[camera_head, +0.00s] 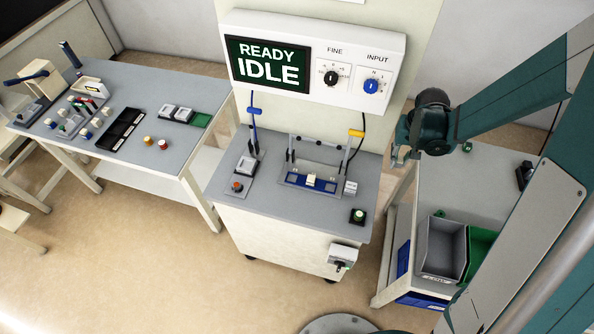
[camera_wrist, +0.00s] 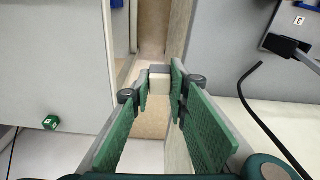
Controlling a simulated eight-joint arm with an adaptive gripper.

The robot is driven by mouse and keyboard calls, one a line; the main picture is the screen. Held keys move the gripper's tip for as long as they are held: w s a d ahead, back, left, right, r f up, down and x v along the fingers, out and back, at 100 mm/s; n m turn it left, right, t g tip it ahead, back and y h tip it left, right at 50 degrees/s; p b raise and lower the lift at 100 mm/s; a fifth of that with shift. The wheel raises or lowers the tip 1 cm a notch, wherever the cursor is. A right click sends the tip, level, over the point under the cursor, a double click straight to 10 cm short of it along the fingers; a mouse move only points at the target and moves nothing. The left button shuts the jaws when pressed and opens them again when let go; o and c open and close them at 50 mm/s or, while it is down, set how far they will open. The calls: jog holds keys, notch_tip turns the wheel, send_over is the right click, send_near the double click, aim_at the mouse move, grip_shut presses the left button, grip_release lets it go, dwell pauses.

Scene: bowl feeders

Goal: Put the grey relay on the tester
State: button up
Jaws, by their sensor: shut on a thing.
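My gripper (camera_head: 398,158) is to the right of the tester, over the gap between the middle bench and the right bench. In the wrist view its green-padded fingers (camera_wrist: 160,82) are shut on a small block, the grey relay (camera_wrist: 159,72), grey above and paler below. It is held at the fingertips, clear of any surface. In the head view the relay is too small to make out.
A green button (camera_head: 358,215) sits at the bench's front right. A grey bin (camera_head: 425,262) and a green cube (camera_head: 440,213) are on the right bench. The left bench (camera_head: 175,85) holds several parts.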

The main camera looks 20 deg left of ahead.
jog(key=s+a+r+n+p, duration=0.1)
jog(key=s+a+r+p, duration=0.1)
jog(key=s+a+r, duration=0.55)
jog(key=n+b, duration=0.2)
jog(key=b, duration=0.5)
send_over(326, 202)
jog(key=shift+s+f, duration=0.3)
jog(key=shift+f, duration=0.55)
jog(key=shift+f+b, duration=0.75)
jog(key=shift+f, duration=2.2)
jog(key=shift+f, duration=0.15)
jog(key=shift+f+b, duration=0.55)
jog(key=shift+f, duration=1.4)
jog(key=shift+f, duration=0.15)
